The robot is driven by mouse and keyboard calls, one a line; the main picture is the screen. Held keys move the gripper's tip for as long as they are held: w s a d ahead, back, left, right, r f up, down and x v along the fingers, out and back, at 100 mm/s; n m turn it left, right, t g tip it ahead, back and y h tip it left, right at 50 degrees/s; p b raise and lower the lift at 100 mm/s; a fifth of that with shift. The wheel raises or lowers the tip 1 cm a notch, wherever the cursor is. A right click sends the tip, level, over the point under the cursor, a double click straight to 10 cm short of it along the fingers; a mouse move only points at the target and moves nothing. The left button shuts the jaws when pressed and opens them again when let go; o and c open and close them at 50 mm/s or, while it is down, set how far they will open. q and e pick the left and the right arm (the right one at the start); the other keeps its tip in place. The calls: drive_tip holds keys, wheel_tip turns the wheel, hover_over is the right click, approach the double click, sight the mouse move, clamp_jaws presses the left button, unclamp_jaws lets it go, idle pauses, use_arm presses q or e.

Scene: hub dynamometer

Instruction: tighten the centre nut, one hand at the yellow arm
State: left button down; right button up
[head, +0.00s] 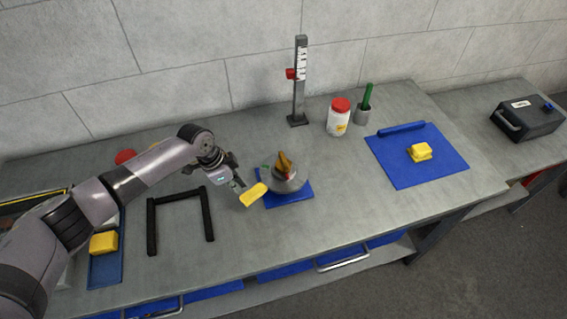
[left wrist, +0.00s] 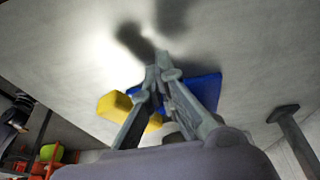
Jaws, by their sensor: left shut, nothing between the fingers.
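The hub dynamometer (head: 290,182) is a round grey body on a blue base plate (head: 293,198) in the middle of the bench. A brownish-yellow piece (head: 283,161) stands up at its centre; I cannot make out the centre nut. The yellow arm (head: 252,195) sticks out from the body to the left and front. My left gripper (head: 241,186) is shut and empty, close beside the yellow arm; I cannot tell whether they touch. In the left wrist view the closed fingers (left wrist: 158,70) partly hide the yellow arm (left wrist: 113,105). My right gripper is out of view.
Behind stand a scale post (head: 299,85), a red-lidded jar (head: 339,117) and a cup with a green handle (head: 364,110). A blue mat (head: 395,172) bears a yellow block. A black frame (head: 151,225) lies left of the hub. The front bench right of the hub is clear.

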sight(243, 194)
use_arm(q)
drive_tip(key=shift+f, duration=1.45)
drive_tip(key=shift+r, duration=0.1)
drive_tip(key=shift+r, duration=0.85)
drive_tip(key=shift+s+d, duration=0.2)
drive_tip(key=shift+s+d, duration=0.75)
drive_tip(key=shift+s, duration=0.1)
drive_tip(key=shift+w+a, duration=0.25)
drive_tip(key=shift+w, duration=0.05)
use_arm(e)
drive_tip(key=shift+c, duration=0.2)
